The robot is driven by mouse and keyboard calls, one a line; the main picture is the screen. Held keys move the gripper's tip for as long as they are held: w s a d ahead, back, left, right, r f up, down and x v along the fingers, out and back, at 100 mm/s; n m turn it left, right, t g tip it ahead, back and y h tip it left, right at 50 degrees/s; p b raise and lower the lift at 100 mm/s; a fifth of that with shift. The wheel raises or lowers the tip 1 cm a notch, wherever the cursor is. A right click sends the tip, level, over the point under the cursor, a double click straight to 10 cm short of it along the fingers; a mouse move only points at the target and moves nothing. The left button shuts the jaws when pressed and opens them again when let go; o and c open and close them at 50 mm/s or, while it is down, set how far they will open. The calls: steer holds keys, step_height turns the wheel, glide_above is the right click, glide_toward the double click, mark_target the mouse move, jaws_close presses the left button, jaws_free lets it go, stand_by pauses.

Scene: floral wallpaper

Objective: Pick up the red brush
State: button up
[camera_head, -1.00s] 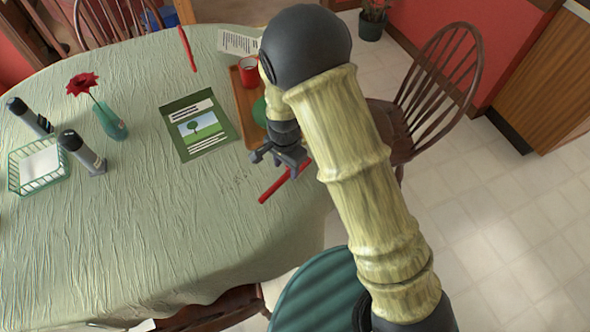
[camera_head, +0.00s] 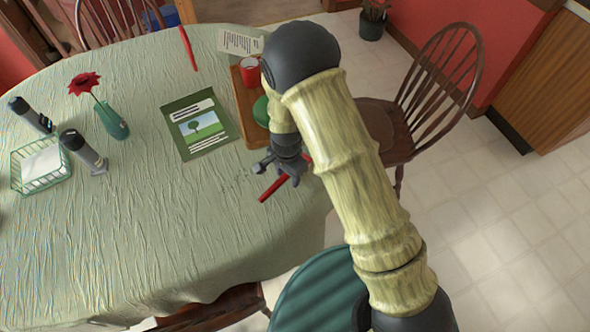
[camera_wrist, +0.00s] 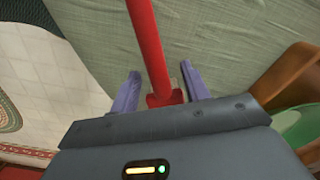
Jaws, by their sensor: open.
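A long thin red brush (camera_head: 271,190) lies on the cloth near the table's right edge, partly hidden by my gripper (camera_head: 276,175). In the wrist view the brush (camera_wrist: 148,45) runs from the top edge down between the two purple-grey fingers, ending in a wider red block close to the palm. My gripper (camera_wrist: 160,72) is open, with one finger on each side of the brush and gaps showing on both sides. Another thin red stick-like thing (camera_head: 188,48) lies at the table's far side; I cannot tell what it is.
A wooden tray (camera_head: 243,108) with a red mug (camera_head: 250,70) and a green item (camera_head: 261,111) sits just beyond my gripper. A green picture card (camera_head: 190,145) lies left of it. A vase (camera_head: 112,122) stands further left. The front cloth is clear.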

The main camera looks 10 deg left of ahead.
steer(key=shift+w, duration=0.1)
jaws_close()
steer(key=shift+r, duration=0.1)
step_height(320, 180, up, 10)
steer(key=shift+f, duration=0.1)
stand_by(0.6)
